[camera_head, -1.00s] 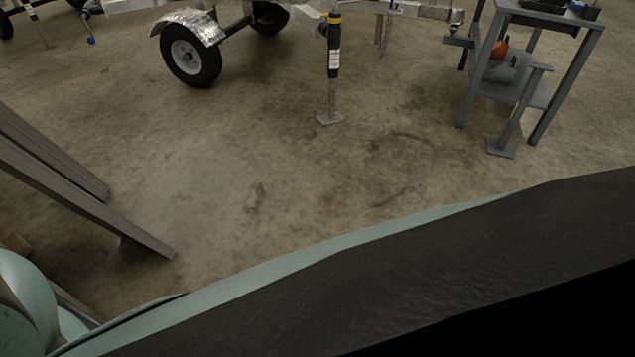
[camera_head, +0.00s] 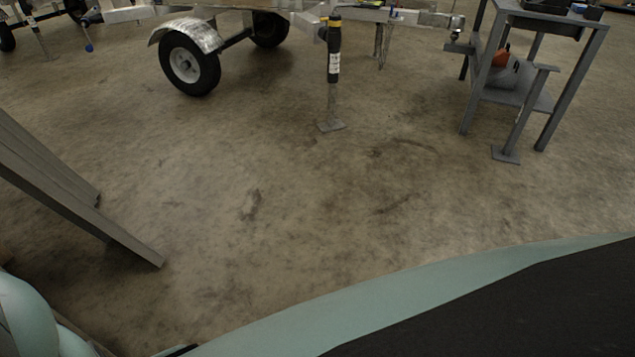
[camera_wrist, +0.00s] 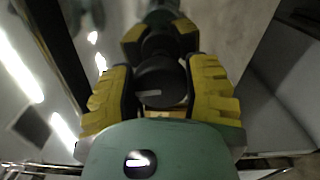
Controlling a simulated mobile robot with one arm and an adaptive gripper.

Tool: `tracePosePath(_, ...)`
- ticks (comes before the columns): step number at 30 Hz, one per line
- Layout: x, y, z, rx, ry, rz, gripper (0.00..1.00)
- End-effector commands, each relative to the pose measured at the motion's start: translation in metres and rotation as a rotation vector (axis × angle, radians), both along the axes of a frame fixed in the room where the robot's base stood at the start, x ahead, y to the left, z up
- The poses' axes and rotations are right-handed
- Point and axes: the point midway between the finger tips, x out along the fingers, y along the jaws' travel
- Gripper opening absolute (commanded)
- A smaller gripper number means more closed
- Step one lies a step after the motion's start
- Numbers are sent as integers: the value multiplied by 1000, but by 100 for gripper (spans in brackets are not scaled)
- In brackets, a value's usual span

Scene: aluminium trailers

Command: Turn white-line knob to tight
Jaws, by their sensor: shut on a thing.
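In the wrist view a dark round knob (camera_wrist: 162,76) with a short white line on its face sits between the yellow-padded fingers of my gripper (camera_wrist: 158,88). The gripper is shut on the knob, with a pad on each side of it. The white line lies close to horizontal in the picture, near the lower part of the knob's face. What the knob is mounted on is mostly hidden by the fingers. The head view shows neither the knob nor my gripper.
In the head view a trailer wheel (camera_head: 188,64) and a jack stand (camera_head: 333,70) are at the top. A grey metal stand (camera_head: 520,98) with an orange item is at the upper right. Grey beams (camera_head: 75,190) lean at the left. The floor between is clear.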

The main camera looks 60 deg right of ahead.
Motion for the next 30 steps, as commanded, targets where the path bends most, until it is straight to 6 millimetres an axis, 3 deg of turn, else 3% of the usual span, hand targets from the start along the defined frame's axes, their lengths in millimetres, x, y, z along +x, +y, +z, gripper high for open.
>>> tracePosePath(12,1,-2,-4,181,47,-6,14)
tracePosePath(29,1,-1,-3,205,55,-5,14)
tracePosePath(30,1,-1,-3,205,56,-5,56)
